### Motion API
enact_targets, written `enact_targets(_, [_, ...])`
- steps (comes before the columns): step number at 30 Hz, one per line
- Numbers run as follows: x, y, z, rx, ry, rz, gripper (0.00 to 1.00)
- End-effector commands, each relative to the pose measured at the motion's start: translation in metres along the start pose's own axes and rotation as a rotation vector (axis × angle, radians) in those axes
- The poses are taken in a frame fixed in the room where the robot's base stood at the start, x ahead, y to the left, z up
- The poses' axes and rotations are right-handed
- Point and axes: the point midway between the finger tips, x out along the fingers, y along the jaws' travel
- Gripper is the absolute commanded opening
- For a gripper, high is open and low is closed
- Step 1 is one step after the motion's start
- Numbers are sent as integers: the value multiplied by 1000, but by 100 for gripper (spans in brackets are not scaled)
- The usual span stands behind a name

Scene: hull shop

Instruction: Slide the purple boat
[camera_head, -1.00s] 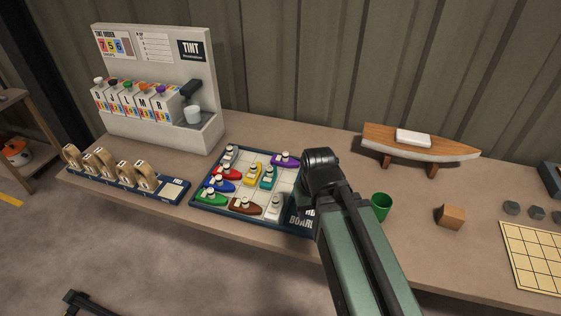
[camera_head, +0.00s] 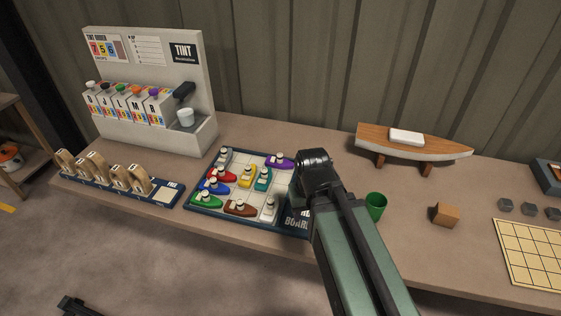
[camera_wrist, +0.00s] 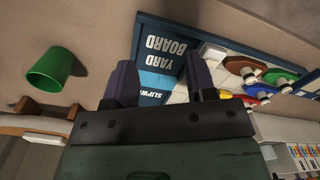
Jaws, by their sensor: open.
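The purple boat (camera_head: 279,160) sits at the back right of the yard board (camera_head: 196,213), with a pale knob on top. Red, blue, green, brown, yellow, teal, grey and white boats share the board. My gripper (camera_wrist: 158,78) is open and empty in the wrist view, with its two dark fingers apart over the board's lettered end (camera_wrist: 160,55). In the head view my arm covers the board's right end and hides the fingertips. I cannot make out the purple boat in the wrist view.
A green cup (camera_head: 376,206) stands just right of my arm, and a wooden block (camera_head: 445,215) is further right. A model hull (camera_head: 414,145) stands at the back. The tint dispenser (camera_head: 160,100) and a rack of wooden pieces (camera_head: 118,180) are at left.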

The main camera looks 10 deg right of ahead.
Motion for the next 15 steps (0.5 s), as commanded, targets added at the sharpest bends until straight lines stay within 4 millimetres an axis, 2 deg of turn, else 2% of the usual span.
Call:
enact_targets(4, [0,0,-4,-1,0,0,51])
enact_targets(5, [0,0,-13,-1,0,0,51])
enact_targets(6, [-1,-1,-34,-2,0,0,51])
enact_targets(8, [-1,-2,-87,7,1,0,51])
enact_targets(9, [-1,-2,-130,38,1,0,51])
enact_targets(11, [-2,-3,-200,121,1,-1,51])
enact_targets(12, [-2,-4,-243,190,0,-1,51])
enact_targets(15, [-2,-6,-325,376,0,-1,51])
